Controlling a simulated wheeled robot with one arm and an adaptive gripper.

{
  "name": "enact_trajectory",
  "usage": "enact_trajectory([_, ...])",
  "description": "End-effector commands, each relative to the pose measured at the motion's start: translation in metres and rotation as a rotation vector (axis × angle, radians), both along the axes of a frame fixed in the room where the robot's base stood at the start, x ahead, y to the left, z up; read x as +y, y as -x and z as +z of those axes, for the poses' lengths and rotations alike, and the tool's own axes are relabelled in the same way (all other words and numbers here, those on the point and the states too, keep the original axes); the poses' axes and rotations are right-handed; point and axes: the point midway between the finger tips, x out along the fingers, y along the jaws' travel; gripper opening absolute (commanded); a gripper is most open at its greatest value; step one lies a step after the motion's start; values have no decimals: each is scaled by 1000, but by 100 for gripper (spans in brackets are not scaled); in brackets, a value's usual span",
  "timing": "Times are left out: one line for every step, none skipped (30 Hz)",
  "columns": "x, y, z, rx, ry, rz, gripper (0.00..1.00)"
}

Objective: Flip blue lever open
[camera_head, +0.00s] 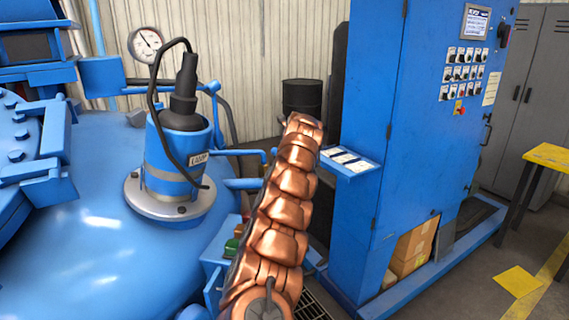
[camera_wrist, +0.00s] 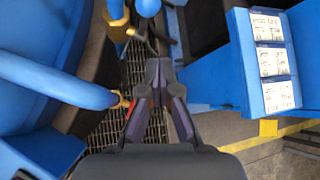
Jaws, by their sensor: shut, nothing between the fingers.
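In the wrist view, a rounded blue handle end (camera_wrist: 148,8) shows at the top edge, beside a brass valve fitting (camera_wrist: 118,28). It looks like the blue lever, but most of it is cut off by the frame. My gripper (camera_wrist: 158,70) is shut and empty, with its dark fingertips together below the blue end in the picture. No contact shows. In the head view, my copper-coloured arm hides most of the gripper. Blue bars (camera_head: 240,153) stick out from the furnace side left of the arm; I cannot tell which is the lever.
A blue pipe (camera_wrist: 55,80) with a brass end lies left of the fingers. The blue control cabinet (camera_head: 385,120) and its label shelf (camera_head: 350,166) stand to the right. The furnace lid (camera_head: 110,260) fills the left. A black drum (camera_head: 302,97) stands behind.

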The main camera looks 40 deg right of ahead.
Motion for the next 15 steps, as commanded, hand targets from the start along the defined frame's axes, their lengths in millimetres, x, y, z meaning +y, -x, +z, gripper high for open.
enact_trajectory([3, 3, 6, -6, 2, 1, 0])
enact_trajectory([5, 5, 9, -5, 1, 2, 0])
enact_trajectory([6, 8, 13, -2, 0, 3, 0])
enact_trajectory([7, 11, 17, -2, 0, 2, 0])
enact_trajectory([8, 13, 21, -2, 1, 1, 0])
enact_trajectory([9, 16, 26, -5, 3, 0, 0])
enact_trajectory([10, 18, 29, -4, 2, 0, 0])
enact_trajectory([11, 20, 31, -2, 0, 1, 0])
enact_trajectory([13, 22, 34, 0, -2, 2, 0])
enact_trajectory([13, 24, 37, 0, -1, 1, 0])
enact_trajectory([14, 25, 39, 0, -1, 1, 0])
enact_trajectory([14, 27, 43, 0, 0, 0, 0])
enact_trajectory([14, 29, 44, 0, 0, 0, 0])
enact_trajectory([15, 30, 46, 0, 1, -1, 0])
enact_trajectory([15, 31, 48, 0, 0, 0, 0])
